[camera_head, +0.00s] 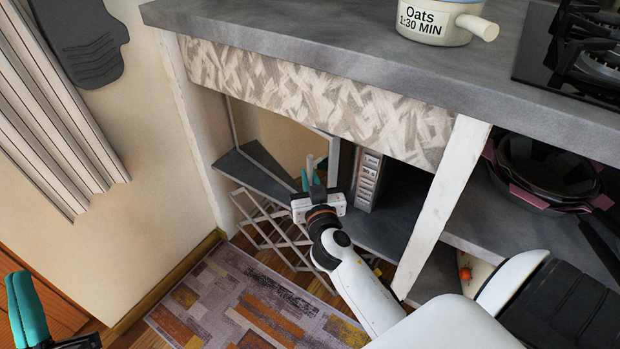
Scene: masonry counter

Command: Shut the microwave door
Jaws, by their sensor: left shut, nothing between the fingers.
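The microwave stands on the shelf under the counter; its light grey button panel (368,182) faces out. A narrow pale upright piece (334,158) stands just left of it; I cannot tell whether this is the door. The door's angle is unclear, as my gripper and the counter hide part of that area. My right gripper (308,176) reaches into the shelf space just left of the panel, its teal fingertips up; I cannot tell whether it is open or whether it touches anything. My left gripper (27,308) is shut and empty at the lower left, far from the microwave.
The grey counter (300,30) overhangs the shelf (255,172). A white post (440,205) stands right of the microwave bay. Dark pans (545,170) lie on the right shelf. A white folding rack (265,225) stands below. An oats pot (440,22) is on the counter.

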